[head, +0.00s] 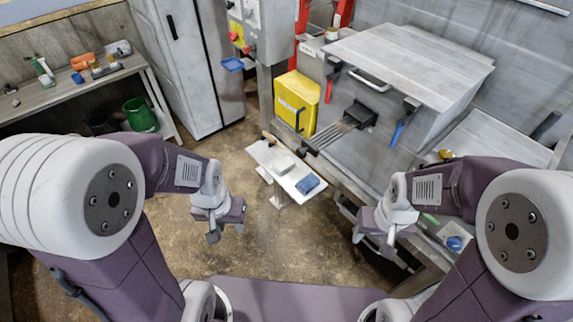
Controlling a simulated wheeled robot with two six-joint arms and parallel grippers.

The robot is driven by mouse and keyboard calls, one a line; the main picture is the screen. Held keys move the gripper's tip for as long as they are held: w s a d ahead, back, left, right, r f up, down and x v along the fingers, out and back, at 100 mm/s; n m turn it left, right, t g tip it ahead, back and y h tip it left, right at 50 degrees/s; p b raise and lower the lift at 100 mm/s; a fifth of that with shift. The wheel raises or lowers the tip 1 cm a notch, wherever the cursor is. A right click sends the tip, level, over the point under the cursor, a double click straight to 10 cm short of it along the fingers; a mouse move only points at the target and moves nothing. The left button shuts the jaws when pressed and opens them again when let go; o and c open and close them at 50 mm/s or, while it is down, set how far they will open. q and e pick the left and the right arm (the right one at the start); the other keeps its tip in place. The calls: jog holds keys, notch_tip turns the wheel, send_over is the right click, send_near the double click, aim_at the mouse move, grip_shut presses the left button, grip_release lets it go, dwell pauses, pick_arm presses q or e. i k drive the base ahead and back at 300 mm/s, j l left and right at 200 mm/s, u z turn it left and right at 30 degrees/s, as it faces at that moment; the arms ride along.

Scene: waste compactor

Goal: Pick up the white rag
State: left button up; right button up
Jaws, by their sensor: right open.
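A small off-white folded piece (284,164), which looks like the white rag, lies on a narrow white stand (262,153) in the middle of the head view. A blue folded piece (307,184) lies beside it, nearer the stand's right end. My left gripper (226,232) is to the left of the stand and nearer to me; its fingers look apart and empty. My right gripper (372,242) is to the right of the stand and nearer to me, open and empty, close to the bench edge. Neither gripper touches the rag.
The grey compactor machine (405,62) stands behind, with a yellow box (295,104) on its left. A wooden handle lies at the stand's far end. A workbench (65,88) with tools and a green bucket (140,115) are at left. The floor around the stand is clear.

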aim_at(288, 164)
jog(key=i+j+z, duration=0.3)
jog(key=z, duration=0.15)
jog(key=i+j+z, duration=0.65)
jog(key=j+z, duration=0.25)
jog(key=j, duration=0.15)
